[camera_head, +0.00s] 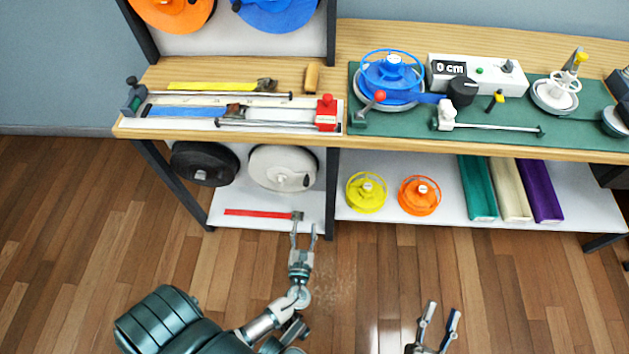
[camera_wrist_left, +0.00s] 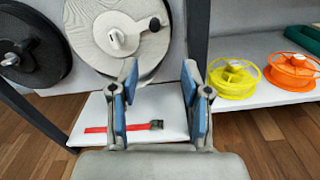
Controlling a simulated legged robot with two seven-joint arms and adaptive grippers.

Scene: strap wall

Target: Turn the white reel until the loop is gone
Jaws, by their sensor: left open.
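The white reel (camera_head: 283,168) is a round disc with a small knob, mounted under the bench top. It fills the upper left of the left wrist view (camera_wrist_left: 98,38), its lower right edge partly hidden by a finger. A red strap (camera_head: 255,212) with a dark buckle (camera_head: 297,215) lies below it; the strap shows as a flat strip, and I cannot make out a loop. My left gripper (camera_head: 303,231) is open and empty, just below the buckle in the head view. My right gripper (camera_head: 441,312) is open and empty at the bottom, away from the bench.
A black reel (camera_head: 204,163) hangs left of the white one, near a dark bench leg (camera_head: 172,182). Yellow (camera_head: 367,192) and orange (camera_head: 419,195) spools sit right of a dark upright. The bench top (camera_head: 230,69) above carries straps and tools. The floor in front is clear.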

